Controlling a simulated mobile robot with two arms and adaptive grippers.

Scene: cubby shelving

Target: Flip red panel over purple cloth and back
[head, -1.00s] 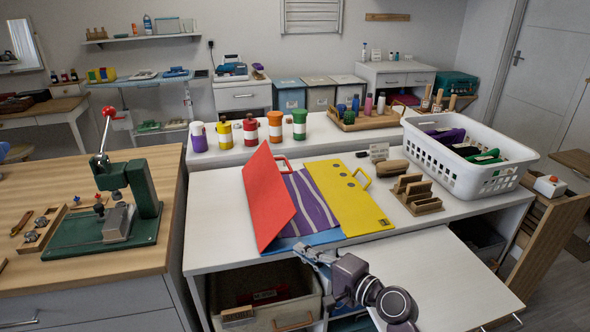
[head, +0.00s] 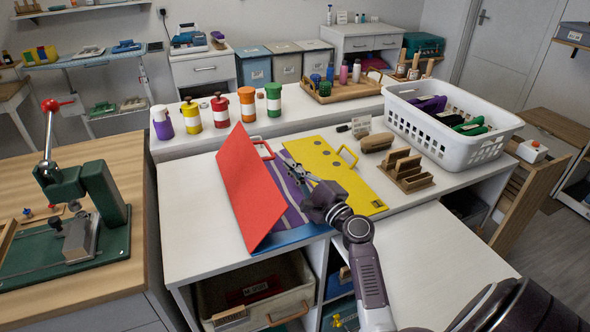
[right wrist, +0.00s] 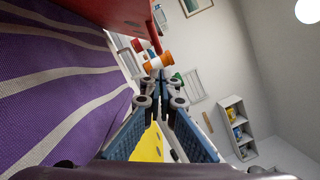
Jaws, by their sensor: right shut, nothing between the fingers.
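The red panel (head: 248,190) stands tilted up at the left of the folding board, leaning over the left part of the purple striped cloth (head: 295,217). The yellow panel (head: 328,172) lies flat to the right of the cloth. My right gripper (head: 293,168) is shut and empty, over the cloth between the two panels. In the right wrist view, its closed fingers (right wrist: 158,92) point past the red panel (right wrist: 95,18), with the cloth (right wrist: 60,85) close at the left. The cloth's left side is hidden behind the red panel. My left gripper is not in view.
A white basket (head: 452,130) with dark items stands at the back right, near a wooden rack (head: 405,170) and a brush (head: 379,141). Several colored bottles (head: 220,110) line the back ledge. A green press (head: 85,215) stands on the left table.

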